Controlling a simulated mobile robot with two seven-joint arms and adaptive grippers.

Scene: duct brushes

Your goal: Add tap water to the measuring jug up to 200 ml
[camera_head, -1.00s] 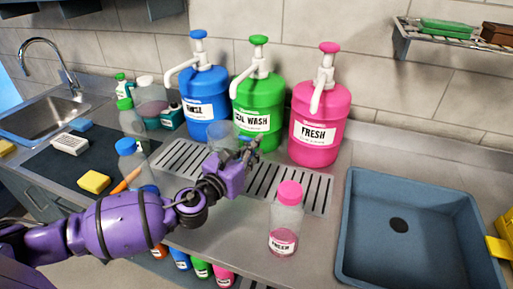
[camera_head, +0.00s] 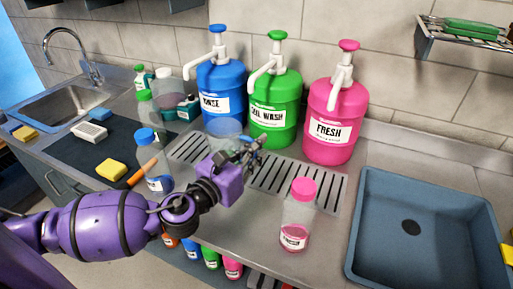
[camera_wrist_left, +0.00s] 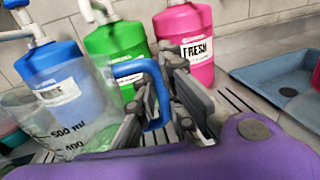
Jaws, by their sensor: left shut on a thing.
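The measuring jug (camera_wrist_left: 60,125) is clear, with dark marks including 500 ml, and has a blue handle (camera_wrist_left: 150,90). My left gripper (camera_head: 255,150) is shut on that handle, which shows between its fingers in the left wrist view. In the head view the jug (camera_head: 224,130) is faint, partly hidden behind the gripper, in front of the blue and green dispensers. No water level can be made out in it. The tap (camera_head: 72,50) arches over the steel sink (camera_head: 60,100) at the far left. My right gripper is not in view.
Blue (camera_head: 221,90), green (camera_head: 275,108) and pink (camera_head: 335,120) pump dispensers stand along the wall behind a slotted drain (camera_head: 270,180). A pink-capped bottle (camera_head: 298,215) stands at the front, a blue-capped bottle (camera_head: 152,160) left of the gripper. A blue tray (camera_head: 380,215) lies right.

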